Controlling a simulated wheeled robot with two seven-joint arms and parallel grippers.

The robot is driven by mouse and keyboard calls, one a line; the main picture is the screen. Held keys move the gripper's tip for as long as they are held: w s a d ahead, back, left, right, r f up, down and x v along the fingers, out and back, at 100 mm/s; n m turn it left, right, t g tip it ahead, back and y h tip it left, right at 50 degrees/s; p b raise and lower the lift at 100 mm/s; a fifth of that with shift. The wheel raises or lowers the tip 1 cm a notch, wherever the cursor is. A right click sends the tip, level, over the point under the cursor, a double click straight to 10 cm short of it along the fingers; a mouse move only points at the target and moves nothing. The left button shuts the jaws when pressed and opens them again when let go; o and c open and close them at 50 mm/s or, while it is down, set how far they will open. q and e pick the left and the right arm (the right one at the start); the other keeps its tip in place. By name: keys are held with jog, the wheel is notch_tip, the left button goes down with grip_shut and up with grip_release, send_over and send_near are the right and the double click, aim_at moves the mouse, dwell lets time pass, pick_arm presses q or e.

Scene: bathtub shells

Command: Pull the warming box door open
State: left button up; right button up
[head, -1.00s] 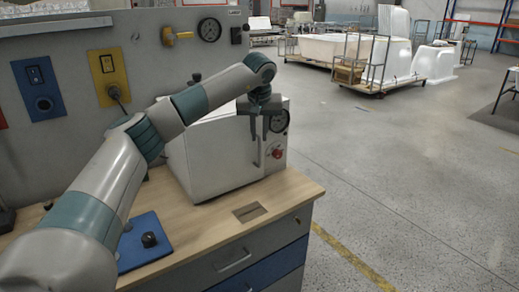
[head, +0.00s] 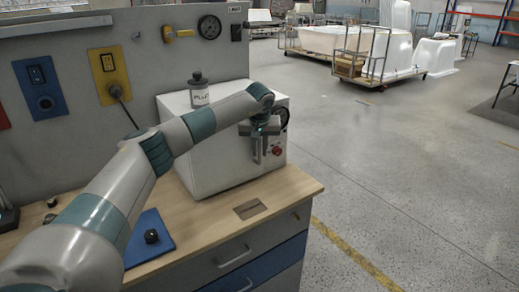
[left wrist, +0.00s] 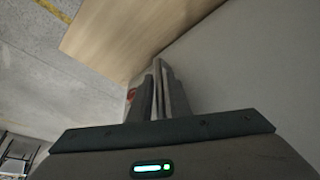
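The warming box (head: 215,150) is a white-grey cabinet on the bench, with a dial and a red knob (head: 277,152) at the right of its front. Its door looks closed. My left gripper (head: 259,152) is at the front of the box, fingers pointing down at the upright door handle. In the left wrist view the fingers (left wrist: 160,92) are close together on both sides of a thin bar that looks like the handle. The fingers hide most of the handle. My right gripper is in neither view.
A dark-lidded jar (head: 199,90) stands on top of the box, behind my forearm. A blue plate with a black knob (head: 151,236) lies on the wooden bench top (head: 215,215). Open floor (head: 400,170) lies right of the bench, with bathtub shells (head: 335,45) farther back.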

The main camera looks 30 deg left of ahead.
pick_arm(q)
grip_shut()
jog(key=shift+d, duration=0.1)
